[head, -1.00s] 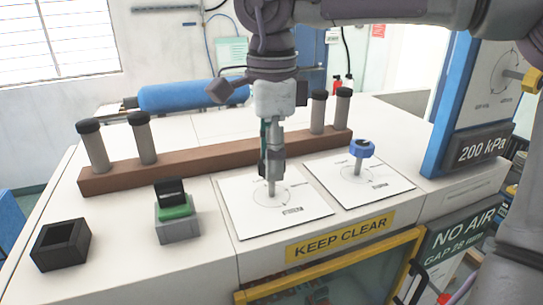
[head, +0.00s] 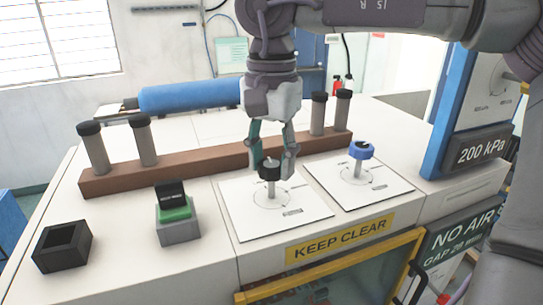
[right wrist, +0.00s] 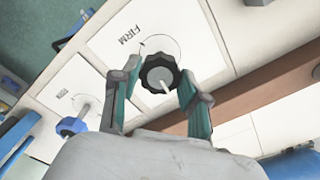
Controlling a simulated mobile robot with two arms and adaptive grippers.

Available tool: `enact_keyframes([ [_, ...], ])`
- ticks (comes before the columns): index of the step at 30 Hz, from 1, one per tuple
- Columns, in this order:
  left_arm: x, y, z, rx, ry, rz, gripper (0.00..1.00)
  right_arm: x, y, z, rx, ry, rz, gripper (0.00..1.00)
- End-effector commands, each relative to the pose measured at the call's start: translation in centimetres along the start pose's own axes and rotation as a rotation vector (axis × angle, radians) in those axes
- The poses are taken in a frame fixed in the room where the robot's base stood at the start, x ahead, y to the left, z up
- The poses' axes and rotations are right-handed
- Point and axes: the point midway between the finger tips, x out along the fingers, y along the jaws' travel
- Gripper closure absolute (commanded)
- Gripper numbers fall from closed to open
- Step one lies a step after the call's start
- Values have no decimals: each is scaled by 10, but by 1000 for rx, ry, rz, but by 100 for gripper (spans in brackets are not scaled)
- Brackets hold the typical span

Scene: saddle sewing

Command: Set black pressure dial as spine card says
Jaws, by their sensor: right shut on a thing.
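The black pressure dial (head: 269,172) stands on a short post over a white plate (head: 300,228) with a printed circle. A sign reading 200 kPa (head: 480,149) is on the blue-edged panel at right. My left gripper is not in view.
A blue dial (head: 361,150) stands on a neighbouring white plate at right. A brown bar (head: 200,161) with dark-capped posts runs behind. A green-and-grey block (head: 177,222) and a black open box (head: 62,246) sit at left. A KEEP CLEAR label (head: 340,238) is on the front edge.

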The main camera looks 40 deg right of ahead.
Motion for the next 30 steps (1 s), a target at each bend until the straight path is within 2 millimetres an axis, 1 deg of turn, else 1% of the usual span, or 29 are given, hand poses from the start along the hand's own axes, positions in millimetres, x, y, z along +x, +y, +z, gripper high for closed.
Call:
enact_keyframes([
  [3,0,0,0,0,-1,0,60,-1,0,0,-56,-1,-3,90],
  [9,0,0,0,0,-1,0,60,-1,0,0,-113,-1,-3,90],
  [25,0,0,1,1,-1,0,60,-1,0,0,-135,1,-3,90],
  [26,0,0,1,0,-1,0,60,-1,0,0,-135,1,-3,50],
  [27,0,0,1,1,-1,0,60,-1,0,0,-135,1,-3,44],
  [29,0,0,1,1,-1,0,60,-1,0,0,-134,0,-2,34],
  [30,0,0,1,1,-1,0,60,-1,0,0,-134,0,-2,30],
])
